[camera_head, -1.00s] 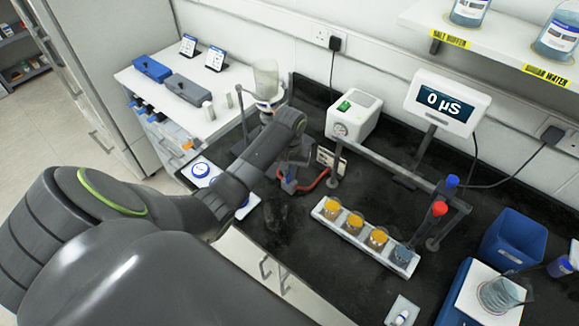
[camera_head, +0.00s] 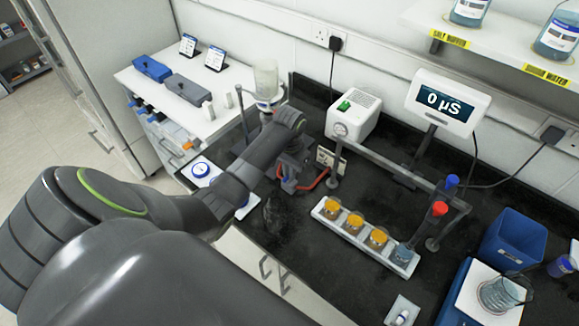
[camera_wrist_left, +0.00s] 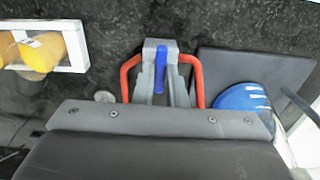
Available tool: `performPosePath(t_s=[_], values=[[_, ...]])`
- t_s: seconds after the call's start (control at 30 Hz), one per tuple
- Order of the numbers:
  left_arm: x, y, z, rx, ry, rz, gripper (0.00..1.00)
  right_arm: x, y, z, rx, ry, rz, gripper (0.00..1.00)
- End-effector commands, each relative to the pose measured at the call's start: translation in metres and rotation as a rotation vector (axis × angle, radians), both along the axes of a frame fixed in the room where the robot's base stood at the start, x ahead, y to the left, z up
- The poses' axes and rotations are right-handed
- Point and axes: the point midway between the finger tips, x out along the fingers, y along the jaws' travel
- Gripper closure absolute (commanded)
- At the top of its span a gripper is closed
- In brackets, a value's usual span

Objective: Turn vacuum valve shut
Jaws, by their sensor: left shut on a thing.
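The vacuum valve's blue handle (camera_wrist_left: 158,70) stands between the grey fingers of my left gripper (camera_wrist_left: 160,78) in the left wrist view. The fingers are shut on it. There my left gripper (camera_head: 288,184) is low over the black bench, and my wrist mostly hides the valve. The white vacuum pump (camera_head: 353,115) with a green switch and a gauge (camera_head: 340,130) stands behind, to the right. My right gripper does not show.
A white rack (camera_head: 330,222) with amber beakers stands right of the gripper. A glass vessel (camera_head: 266,78) is behind my wrist. A frame with red- and blue-capped probes (camera_head: 438,210) and a meter (camera_head: 447,100) stand farther right. Bare black bench lies in front of the gripper.

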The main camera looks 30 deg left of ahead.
Motion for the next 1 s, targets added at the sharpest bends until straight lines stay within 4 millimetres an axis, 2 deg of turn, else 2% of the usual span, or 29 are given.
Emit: performPosePath(t_s=[0.27, 0.3, 0.43, 1.0], values=[[0.0001, 0.0001, 0.0002, 0.0, 0.0, -0.002, 1.0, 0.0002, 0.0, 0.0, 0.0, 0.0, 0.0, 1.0], [0.0001, 0.0001, 0.0002, 0.0, 0.0, -0.002, 0.84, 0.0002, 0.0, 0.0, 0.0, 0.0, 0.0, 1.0], [0.0001, 0.0001, 0.0002, 0.0, 0.0, -0.001, 0.67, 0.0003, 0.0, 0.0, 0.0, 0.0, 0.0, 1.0], [0.0, 0.0001, 0.0001, 0.0, 0.0, 0.03, 0.67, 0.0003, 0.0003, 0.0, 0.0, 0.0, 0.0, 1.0]])
